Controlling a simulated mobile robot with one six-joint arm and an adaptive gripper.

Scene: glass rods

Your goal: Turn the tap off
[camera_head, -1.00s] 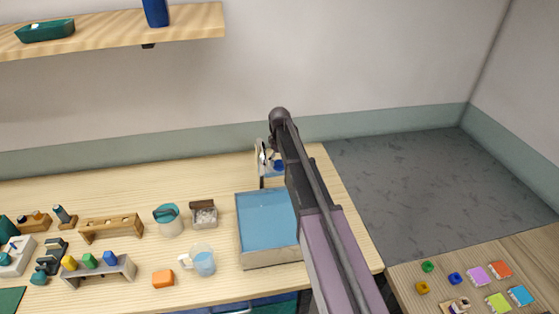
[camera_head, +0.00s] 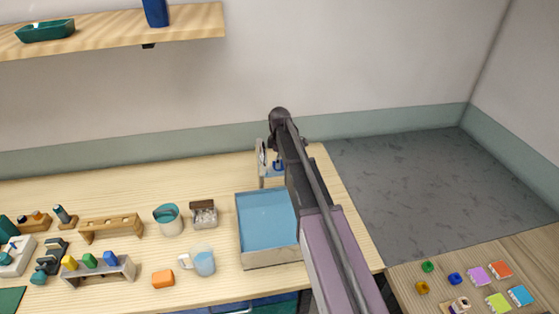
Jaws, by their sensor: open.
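A pale upright panel (camera_head: 261,172) stands at the back of the table, just behind the blue basin. A small blue part (camera_head: 279,165), likely the tap's handle, shows beside it on the right. My gripper (camera_head: 270,152) is open at the panel, close to the blue part. My dark arm covers much of this spot, so the fingertips and the tap's spout are hard to make out. I cannot tell whether the gripper touches the handle. The basin (camera_head: 266,219) has a pale rim and a blue inside, and its right side is hidden behind my arm.
Left of the basin stand a mug (camera_head: 203,261), a teal-topped cup (camera_head: 168,219), a small box (camera_head: 203,214) and an orange block (camera_head: 163,279). A wooden rack (camera_head: 111,226) is farther left. A wooden shelf (camera_head: 120,28) hangs above. The table's right edge is close to my arm.

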